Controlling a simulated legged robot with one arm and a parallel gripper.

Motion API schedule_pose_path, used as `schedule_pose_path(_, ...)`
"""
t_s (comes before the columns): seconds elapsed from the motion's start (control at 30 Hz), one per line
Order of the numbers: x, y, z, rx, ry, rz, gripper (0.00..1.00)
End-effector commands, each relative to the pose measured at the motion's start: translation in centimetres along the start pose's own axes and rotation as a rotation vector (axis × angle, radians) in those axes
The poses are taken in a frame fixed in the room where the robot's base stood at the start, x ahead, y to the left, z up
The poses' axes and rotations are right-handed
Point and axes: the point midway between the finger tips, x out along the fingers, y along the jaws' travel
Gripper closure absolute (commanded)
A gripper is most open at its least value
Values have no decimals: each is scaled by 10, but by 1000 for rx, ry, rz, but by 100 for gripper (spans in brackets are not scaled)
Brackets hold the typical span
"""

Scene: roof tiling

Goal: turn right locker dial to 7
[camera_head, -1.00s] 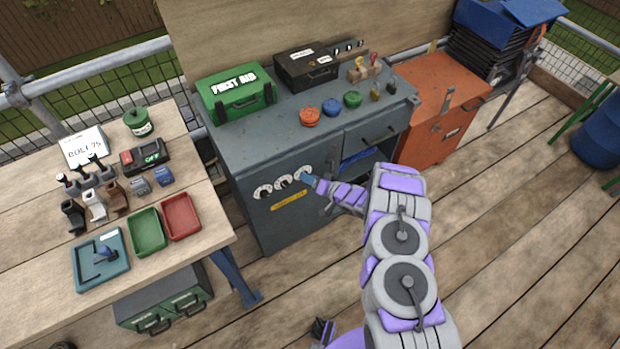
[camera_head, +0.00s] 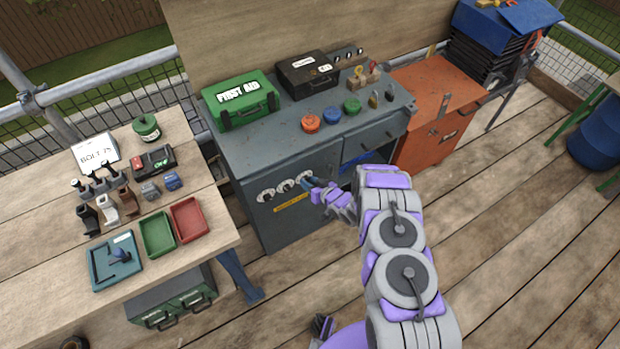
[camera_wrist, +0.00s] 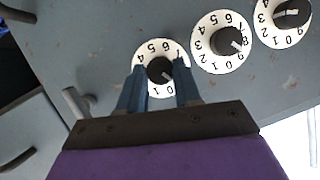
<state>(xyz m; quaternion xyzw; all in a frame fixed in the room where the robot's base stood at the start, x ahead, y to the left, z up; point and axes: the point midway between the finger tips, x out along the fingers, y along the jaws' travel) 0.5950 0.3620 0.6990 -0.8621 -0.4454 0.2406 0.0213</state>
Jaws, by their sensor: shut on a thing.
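The grey locker cabinet (camera_head: 265,165) carries three white numbered dials with dark knobs in a row above a yellow label. My gripper (camera_head: 308,181) is at the right dial (camera_head: 304,177), the one nearest the open compartment. In the wrist view the right dial (camera_wrist: 149,53) appears leftmost, and my gripper (camera_wrist: 161,82) has its two blue fingers shut on either side of its dark knob (camera_wrist: 158,69). The knob's white mark points to the lower right, toward a part hidden by a finger, so I cannot read its number. The middle dial (camera_wrist: 208,27) has its mark near 8 and 9.
The left dial (camera_head: 266,195) is at the row's far end. A door handle (camera_wrist: 76,104) sits close to my gripper. A green first aid box (camera_head: 241,99) and black case (camera_head: 309,73) stand on the cabinet. A workbench (camera_head: 50,245) is at left; an orange chest (camera_head: 432,110) is at right.

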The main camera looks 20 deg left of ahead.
Motion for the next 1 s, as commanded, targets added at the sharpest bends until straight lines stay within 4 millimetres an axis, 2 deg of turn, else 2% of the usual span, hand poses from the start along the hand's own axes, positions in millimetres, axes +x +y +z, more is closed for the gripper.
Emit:
schedule_pose_path(0.37, -2, -6, -3, -322, -11, 148, 97)
schedule_pose_path(1.0, 2, -11, 4, -874, -30, 396, 97)
